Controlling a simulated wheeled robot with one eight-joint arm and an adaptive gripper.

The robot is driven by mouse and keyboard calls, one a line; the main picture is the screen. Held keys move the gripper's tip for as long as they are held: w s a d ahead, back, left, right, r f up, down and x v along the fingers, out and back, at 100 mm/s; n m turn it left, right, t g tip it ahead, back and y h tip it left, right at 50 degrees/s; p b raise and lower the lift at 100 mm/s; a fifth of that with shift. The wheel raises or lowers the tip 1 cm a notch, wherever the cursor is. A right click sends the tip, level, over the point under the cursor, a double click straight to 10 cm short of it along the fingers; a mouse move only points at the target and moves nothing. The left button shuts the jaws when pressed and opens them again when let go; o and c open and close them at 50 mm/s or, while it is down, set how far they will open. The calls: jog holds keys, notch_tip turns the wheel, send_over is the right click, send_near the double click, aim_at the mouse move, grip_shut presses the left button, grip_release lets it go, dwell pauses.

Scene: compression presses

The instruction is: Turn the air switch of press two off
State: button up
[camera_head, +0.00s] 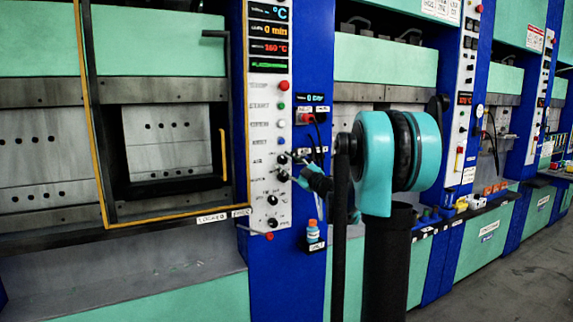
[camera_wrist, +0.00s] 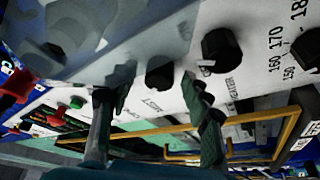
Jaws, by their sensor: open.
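The control panel (camera_head: 270,120) of the nearest press has a column of buttons with black knobs below. A small black switch (camera_head: 282,159) sits beside a label that appears to read AIR. My gripper (camera_head: 296,167) is at the panel's right edge, close to this switch. In the wrist view my gripper (camera_wrist: 152,90) is open, with one finger on each side of a black knob (camera_wrist: 159,76). The fingers appear apart from the knob, though contact is hard to judge. Another knob (camera_wrist: 221,49) is right of the right finger. The knob labels there are too blurred to read surely.
A yellow-edged door frame (camera_head: 180,217) is left of the panel. A red button (camera_head: 306,118) is on the blue column above. More presses (camera_head: 500,115) recede to the right, with grey floor (camera_head: 510,275) in front.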

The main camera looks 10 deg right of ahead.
jog(key=v, duration=1.2)
